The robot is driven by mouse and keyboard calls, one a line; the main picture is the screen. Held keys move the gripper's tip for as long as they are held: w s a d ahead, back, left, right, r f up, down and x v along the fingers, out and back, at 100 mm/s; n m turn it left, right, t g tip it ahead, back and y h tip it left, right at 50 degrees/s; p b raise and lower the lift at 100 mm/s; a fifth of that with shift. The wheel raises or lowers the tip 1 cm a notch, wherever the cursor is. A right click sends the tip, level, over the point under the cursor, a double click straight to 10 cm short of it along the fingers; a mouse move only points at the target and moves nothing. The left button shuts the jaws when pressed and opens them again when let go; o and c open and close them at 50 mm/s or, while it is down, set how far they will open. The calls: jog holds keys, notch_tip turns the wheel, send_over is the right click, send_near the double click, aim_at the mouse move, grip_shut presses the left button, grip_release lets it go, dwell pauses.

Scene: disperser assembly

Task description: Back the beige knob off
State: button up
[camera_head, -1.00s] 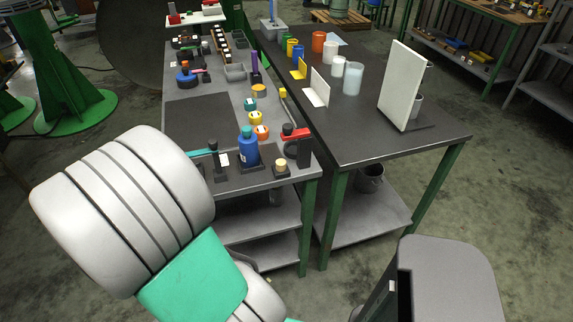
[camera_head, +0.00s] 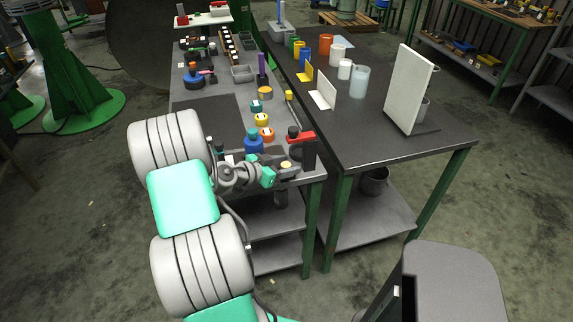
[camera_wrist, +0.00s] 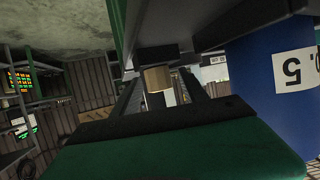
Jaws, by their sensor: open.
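The beige knob (camera_head: 286,165) is at the front right corner of the left workbench, partly hidden by my gripper in the head view. My gripper (camera_head: 281,173) reaches in level from the left, low over the bench front. In the wrist view the knob (camera_wrist: 157,78) is a small beige cylinder below a dark part. It appears between the two dark fingers of my gripper (camera_wrist: 160,92), which are apart. I cannot tell whether either finger touches it.
A red-and-black clamp-like fixture (camera_head: 301,140) stands behind the knob. The right table (camera_head: 360,145) has a clear front.

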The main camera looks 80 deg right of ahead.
grip_shut()
dwell(0.4)
